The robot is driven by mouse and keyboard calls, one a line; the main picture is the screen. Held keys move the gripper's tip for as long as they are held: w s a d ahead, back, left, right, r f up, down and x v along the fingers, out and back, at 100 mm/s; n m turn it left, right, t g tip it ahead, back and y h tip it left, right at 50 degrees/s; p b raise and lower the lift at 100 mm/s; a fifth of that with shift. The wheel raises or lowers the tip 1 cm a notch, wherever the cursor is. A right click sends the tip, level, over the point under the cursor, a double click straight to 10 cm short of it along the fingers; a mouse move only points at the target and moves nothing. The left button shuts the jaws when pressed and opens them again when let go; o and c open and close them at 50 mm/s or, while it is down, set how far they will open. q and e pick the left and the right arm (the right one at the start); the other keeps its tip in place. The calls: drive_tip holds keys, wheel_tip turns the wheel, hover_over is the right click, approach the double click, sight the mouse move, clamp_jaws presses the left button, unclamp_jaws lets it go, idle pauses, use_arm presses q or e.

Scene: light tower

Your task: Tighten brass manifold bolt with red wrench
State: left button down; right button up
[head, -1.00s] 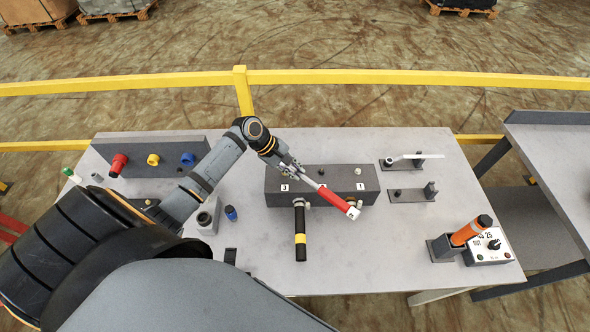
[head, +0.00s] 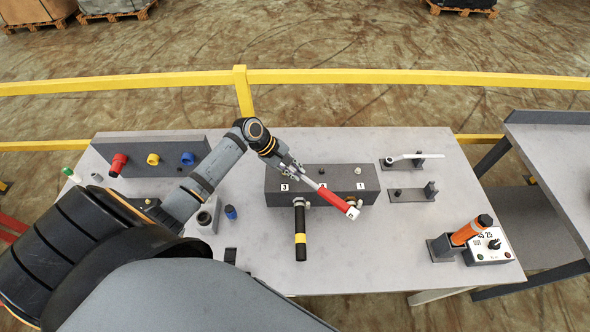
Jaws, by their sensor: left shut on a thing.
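The red wrench (head: 334,199) has a red handle and pale ends. My left gripper (head: 295,170) is shut on its upper-left end. The wrench slants down to the right across the dark manifold block (head: 320,180), which carries labels 3 and 1. Its lower-right end lies by a brass bolt (head: 359,203) on the block's front face under label 1. I cannot tell whether the wrench is seated on the bolt. A black tool with a yellow band (head: 300,235) sticks out of the front below label 3. My right gripper is not in view.
A dark rack (head: 140,158) with red, yellow and blue knobs stands at the back left. Grey holders (head: 412,194) stand right of the block, one with a white-handled tool (head: 405,157). An orange tool (head: 470,231) and control box (head: 488,247) sit at the right. The front middle is clear.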

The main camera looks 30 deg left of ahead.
use_arm(q)
drive_tip(key=shift+f, duration=0.65)
drive_tip(key=c, duration=2)
unclamp_jaws()
clamp_jaws()
drive_tip(key=shift+s+a+m+g+b, duration=0.1)
drive_tip(key=shift+s+m+g+b, duration=0.25)
drive_tip(key=shift+m, duration=0.35)
drive_tip(key=shift+f, duration=0.1)
drive_tip(key=shift+s+a+m+g+h, duration=0.15)
drive_tip(key=shift+s+m+g+h, duration=0.25)
drive_tip(key=shift+m, duration=0.3)
